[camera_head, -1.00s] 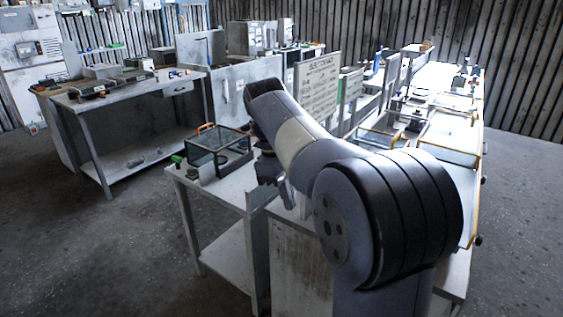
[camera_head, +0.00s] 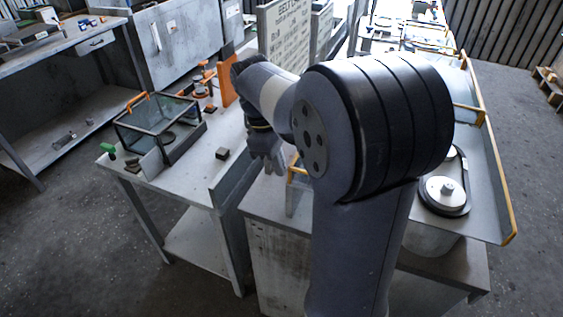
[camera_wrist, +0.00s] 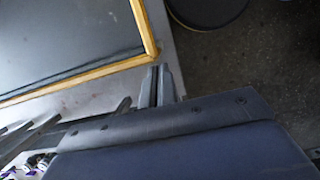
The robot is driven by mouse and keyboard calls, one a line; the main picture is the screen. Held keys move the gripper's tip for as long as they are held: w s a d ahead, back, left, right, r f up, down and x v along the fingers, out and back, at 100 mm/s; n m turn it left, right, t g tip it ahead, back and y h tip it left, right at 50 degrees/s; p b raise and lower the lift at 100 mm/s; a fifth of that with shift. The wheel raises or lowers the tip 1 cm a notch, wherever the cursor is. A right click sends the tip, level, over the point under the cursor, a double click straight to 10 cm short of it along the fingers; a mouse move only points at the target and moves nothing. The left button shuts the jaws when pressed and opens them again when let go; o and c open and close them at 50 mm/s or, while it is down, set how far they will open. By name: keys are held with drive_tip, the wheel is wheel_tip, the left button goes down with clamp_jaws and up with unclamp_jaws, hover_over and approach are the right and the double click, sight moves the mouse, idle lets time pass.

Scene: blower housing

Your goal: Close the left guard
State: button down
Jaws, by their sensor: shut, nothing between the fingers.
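My gripper (camera_head: 266,168) points down beside the front bench, left of my arm; its fingers are together and empty. In the wrist view, the shut fingertips (camera_wrist: 161,72) show just outside the corner of a dark flat panel with a yellow edge (camera_wrist: 151,32). They look close to that edge; contact cannot be told. In the head view, a yellow-edged clear panel (camera_head: 293,196), perhaps the left guard, shows partly behind my arm, just right of my gripper. A large yellow-edged panel (camera_head: 490,185) stands at the right, beside a belt and pulley (camera_head: 444,190). My arm hides the area between.
A clear box with an orange handle (camera_head: 160,128) stands on the left bench (camera_head: 193,185). A small dark block (camera_head: 222,153) and an orange upright part (camera_head: 228,85) are near my gripper. A sign board (camera_head: 287,35) stands behind. The floor at left is free.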

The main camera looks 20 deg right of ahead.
drive_tip(key=shift+s+d, duration=0.2)
drive_tip(key=shift+s, duration=0.1)
drive_tip(key=s+d+p, duration=0.3)
drive_tip(key=s+d, duration=1.4)
drive_tip(key=shift+s+d, duration=0.35)
drive_tip(key=shift+s, duration=0.05)
drive_tip(key=w+a, duration=0.1)
drive_tip(key=w+a+r+p, duration=0.1)
drive_tip(key=w+a, duration=0.1)
drive_tip(key=shift+w+a, duration=0.15)
drive_tip(key=shift+w, duration=0.1)
drive_tip(key=v, duration=0.9)
drive_tip(key=shift+s, duration=0.15)
